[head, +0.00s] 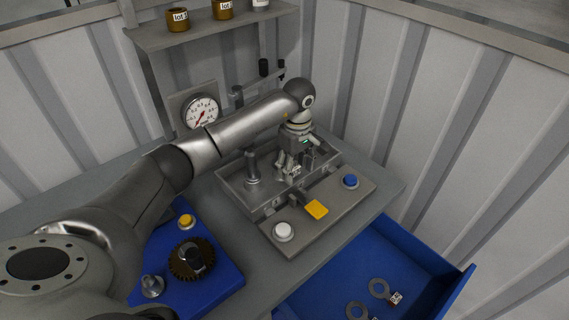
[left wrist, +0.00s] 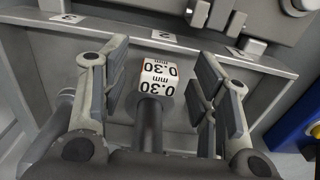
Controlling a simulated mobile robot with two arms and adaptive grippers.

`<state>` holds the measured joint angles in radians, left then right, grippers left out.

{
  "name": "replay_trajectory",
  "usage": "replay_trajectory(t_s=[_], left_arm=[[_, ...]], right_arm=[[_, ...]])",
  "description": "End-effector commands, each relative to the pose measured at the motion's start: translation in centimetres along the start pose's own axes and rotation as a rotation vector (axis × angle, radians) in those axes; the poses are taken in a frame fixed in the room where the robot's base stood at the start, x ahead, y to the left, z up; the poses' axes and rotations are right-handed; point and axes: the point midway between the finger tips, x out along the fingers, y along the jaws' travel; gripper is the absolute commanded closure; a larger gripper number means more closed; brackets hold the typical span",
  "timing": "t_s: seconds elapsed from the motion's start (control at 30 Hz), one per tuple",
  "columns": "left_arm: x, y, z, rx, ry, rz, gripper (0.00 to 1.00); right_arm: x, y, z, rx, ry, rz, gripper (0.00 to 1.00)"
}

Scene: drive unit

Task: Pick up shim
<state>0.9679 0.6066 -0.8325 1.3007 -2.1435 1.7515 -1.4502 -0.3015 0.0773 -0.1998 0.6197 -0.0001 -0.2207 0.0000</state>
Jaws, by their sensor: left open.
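My left gripper (head: 291,172) reaches down over the grey fixture tray in the head view, and its fingers are open. In the left wrist view the open fingers (left wrist: 157,90) stand on both sides of a small white block marked "0.30 mm" (left wrist: 158,78), with gaps on both sides. A dark round post (left wrist: 149,125) shows just in front of the block. I cannot see a shim ring at this block. Two ring-shaped shims, one farther back (head: 379,288) and one nearer (head: 357,310), lie in the blue drawer with small tags. My right gripper is not in view.
The grey tray (head: 232,192) has numbered labels on its rim, including "3" (left wrist: 67,17). In front is a panel with white (head: 284,232), blue (head: 351,181) and yellow (head: 316,209) controls. The blue drawer (head: 440,258) is open. A blue base (head: 222,277) holds a dark gear (head: 186,266).

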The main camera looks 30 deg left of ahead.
Motion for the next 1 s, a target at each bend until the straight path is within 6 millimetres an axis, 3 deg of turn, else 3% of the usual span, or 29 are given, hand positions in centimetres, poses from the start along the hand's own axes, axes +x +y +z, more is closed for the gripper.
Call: replay_trajectory(t_s=[0.07, 0.4, 0.77, 1.0], left_arm=[[0.0, 0.0, 0.0, 0.000, 0.000, 0.000, 0.48], [-0.1, 0.0, 0.0, 0.000, 0.000, 0.000, 0.91], [-0.5, 0.1, 0.0, 0.000, 0.001, 0.003, 0.91], [-3.1, 0.1, -0.1, 0.000, 0.002, 0.005, 0.91]], right_arm=[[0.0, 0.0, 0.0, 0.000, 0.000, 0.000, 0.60], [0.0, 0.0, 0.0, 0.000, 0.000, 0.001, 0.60], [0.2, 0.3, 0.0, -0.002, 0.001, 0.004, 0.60], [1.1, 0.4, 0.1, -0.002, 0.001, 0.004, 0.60]])
